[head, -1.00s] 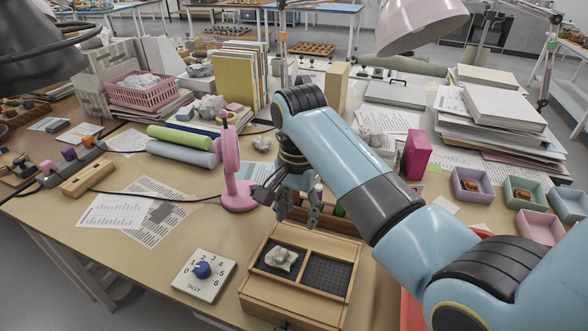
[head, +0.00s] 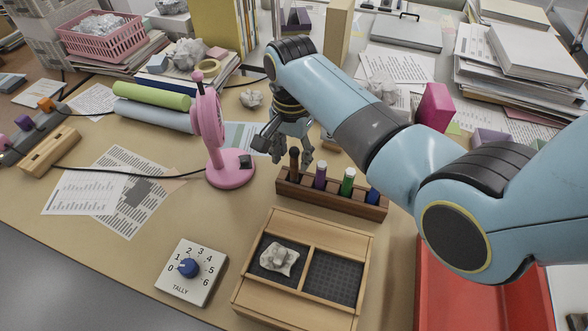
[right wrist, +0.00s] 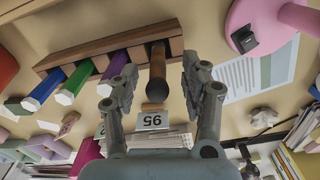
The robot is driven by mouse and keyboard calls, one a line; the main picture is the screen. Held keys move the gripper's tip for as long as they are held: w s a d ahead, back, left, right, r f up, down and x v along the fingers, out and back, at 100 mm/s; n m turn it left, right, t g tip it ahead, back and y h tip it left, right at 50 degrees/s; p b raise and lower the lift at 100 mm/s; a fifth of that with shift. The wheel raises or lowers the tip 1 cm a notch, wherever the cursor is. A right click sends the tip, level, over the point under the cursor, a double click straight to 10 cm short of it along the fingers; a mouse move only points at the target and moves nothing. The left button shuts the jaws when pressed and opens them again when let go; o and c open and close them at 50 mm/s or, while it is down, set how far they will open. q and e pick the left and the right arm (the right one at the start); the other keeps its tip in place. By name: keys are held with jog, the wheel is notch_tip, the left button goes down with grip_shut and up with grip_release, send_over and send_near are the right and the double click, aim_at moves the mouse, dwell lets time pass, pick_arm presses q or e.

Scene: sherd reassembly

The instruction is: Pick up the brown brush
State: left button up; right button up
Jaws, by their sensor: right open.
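The brown brush (head: 294,160) stands upright at the left end of a wooden rack (head: 333,203), its dark top showing. My right gripper (head: 287,147) is open at the brush's upper part, with fingers to either side of it in the head view. In the right wrist view, the brush (right wrist: 157,72) lies between the spread fingers of my right gripper (right wrist: 160,76), with a gap on each side; contact is not visible. Purple (head: 320,175), green (head: 348,181) and blue (head: 373,194) markers share the rack. My left gripper is not in view.
A wooden tray (head: 305,228) with a pale lump lies in front of the rack. A tally dial (head: 191,272) is left of it, and a red tray (head: 475,310) is at right.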

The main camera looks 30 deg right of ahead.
aim_at(295, 167)
jog(key=f, duration=0.4)
jog(key=shift+d, duration=0.35)
jog(key=shift+f, duration=0.3)
jog(key=shift+c, duration=1.4)
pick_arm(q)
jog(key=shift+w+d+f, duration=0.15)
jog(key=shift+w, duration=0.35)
pick_arm(e)
grip_shut()
